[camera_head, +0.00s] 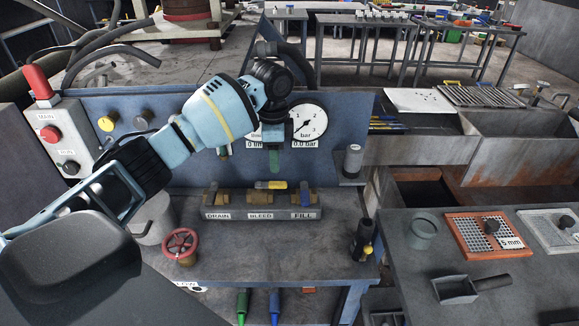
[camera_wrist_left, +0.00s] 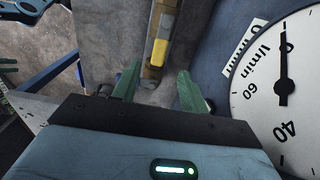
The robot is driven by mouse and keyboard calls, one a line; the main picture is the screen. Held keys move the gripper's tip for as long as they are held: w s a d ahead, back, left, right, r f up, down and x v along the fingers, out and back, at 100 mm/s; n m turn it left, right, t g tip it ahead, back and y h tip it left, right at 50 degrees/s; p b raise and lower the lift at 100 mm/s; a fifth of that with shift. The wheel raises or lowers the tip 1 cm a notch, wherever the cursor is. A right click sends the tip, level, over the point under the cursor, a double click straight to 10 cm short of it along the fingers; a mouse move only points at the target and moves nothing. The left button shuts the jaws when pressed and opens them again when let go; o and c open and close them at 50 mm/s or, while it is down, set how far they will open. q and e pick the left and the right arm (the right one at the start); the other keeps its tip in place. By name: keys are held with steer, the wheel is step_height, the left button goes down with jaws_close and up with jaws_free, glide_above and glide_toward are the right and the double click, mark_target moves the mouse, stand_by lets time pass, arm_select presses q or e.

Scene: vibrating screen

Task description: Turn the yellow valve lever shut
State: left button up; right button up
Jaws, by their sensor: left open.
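The yellow valve lever (camera_head: 271,185) lies crosswise along the row of brass valves, over the middle one labelled BLEED. In the left wrist view the yellow lever (camera_wrist_left: 158,53) shows beyond the fingers, in line with the gap between them. My left gripper (camera_head: 263,158) hangs above and behind the valve row, in front of the gauges. Its green fingers (camera_wrist_left: 158,90) are apart with nothing between them. The gripper is apart from the lever. My right gripper is not in view.
A pressure gauge (camera_head: 307,122) is on the blue panel close to the gripper. Valves labelled DRAIN (camera_head: 217,198) and FILL (camera_head: 302,197) flank the middle one. A dark cylinder with a yellow part (camera_head: 362,240) stands at right. The bench middle is clear.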

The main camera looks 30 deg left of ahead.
mark_target(276, 183)
arm_select(q)
steer(key=shift+r, duration=0.15)
steer(key=shift+s+f, duration=0.15)
steer(key=shift+f, duration=0.3)
step_height(276, 183, down, 7)
steer(key=shift+r, duration=0.1)
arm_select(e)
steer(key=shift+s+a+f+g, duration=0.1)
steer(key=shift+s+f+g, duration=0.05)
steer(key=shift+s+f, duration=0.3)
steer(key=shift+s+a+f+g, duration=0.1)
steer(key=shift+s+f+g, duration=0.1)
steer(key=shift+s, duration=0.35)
arm_select(q)
jaws_close()
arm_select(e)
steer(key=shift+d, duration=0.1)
